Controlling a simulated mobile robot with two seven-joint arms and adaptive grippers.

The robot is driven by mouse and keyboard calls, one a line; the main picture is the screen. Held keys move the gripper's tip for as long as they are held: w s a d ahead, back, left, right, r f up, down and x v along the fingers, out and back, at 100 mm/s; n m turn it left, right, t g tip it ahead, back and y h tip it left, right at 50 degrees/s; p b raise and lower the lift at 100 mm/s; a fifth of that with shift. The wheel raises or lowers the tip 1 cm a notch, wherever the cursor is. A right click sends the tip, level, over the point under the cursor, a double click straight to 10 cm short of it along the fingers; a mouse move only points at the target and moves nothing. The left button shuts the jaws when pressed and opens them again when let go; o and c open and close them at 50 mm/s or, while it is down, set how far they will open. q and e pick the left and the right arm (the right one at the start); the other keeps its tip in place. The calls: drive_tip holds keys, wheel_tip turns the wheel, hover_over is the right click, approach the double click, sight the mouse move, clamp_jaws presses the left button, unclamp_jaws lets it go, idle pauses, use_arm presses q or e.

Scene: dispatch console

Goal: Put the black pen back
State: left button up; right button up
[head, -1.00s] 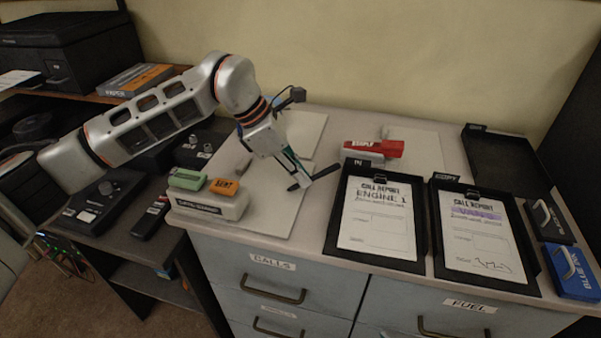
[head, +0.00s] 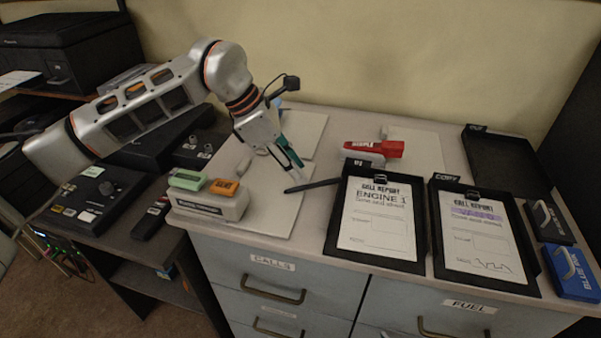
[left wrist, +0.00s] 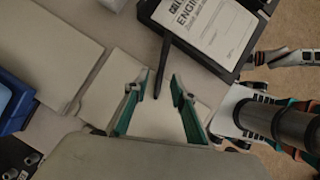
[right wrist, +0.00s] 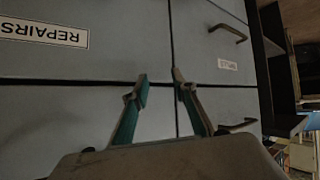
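The black pen (head: 312,186) lies at a slant on the desk, with its right end at the left edge of the ENGINE 1 clipboard tray (head: 334,225). I cannot tell whether that end rests on the rim. My left gripper (head: 297,172) is just above the pen's left part. In the left wrist view, the pen (left wrist: 161,70) shows between and beyond the spread fingers, clear of both. My right gripper (right wrist: 160,85) is open and empty in front of the drawer fronts; it does not show in the head view.
A stamp rack (head: 212,205) with green and orange stamps stands left. A red stamp (head: 374,149) is behind the clipboards. The second clipboard tray (head: 438,235), ink boxes (head: 572,270) and an empty black tray (head: 503,165) are right. A pale mat (head: 262,215) lies under the gripper.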

use_arm(q)
drive_tip(key=v, duration=0.9)
drive_tip(key=shift+r, duration=0.2)
drive_tip(key=shift+a, duration=0.15)
